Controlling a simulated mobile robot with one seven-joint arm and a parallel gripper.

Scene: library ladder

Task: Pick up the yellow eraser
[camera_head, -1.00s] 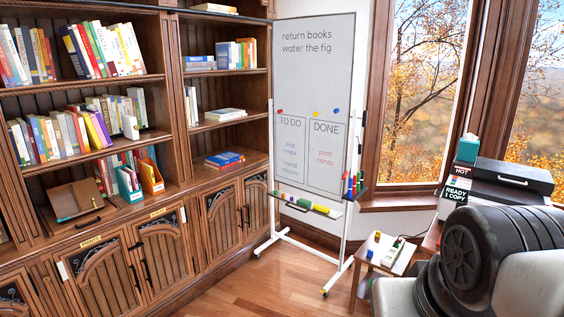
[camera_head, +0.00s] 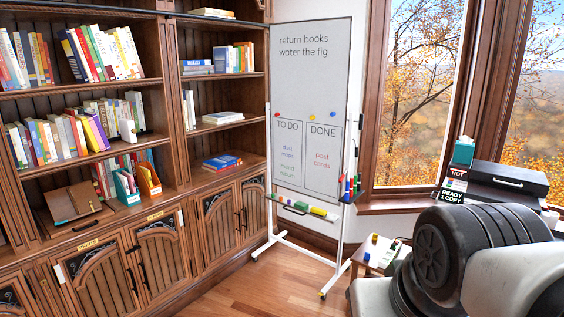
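A small yellow block that looks like the yellow eraser (camera_head: 318,211) lies on the tray (camera_head: 287,206) under the whiteboard (camera_head: 312,100). My gripper is not in view. Only thick dark and pale links of my own arm show at the lower right, well apart from the tray.
Markers (camera_head: 349,187) stand at the whiteboard's right side. A small side table (camera_head: 361,254) with small items is partly hidden by my arm. Bookshelves (camera_head: 90,158) line the left wall. A black case (camera_head: 507,178) sits at the right. Wooden floor (camera_head: 272,284) before the whiteboard is clear.

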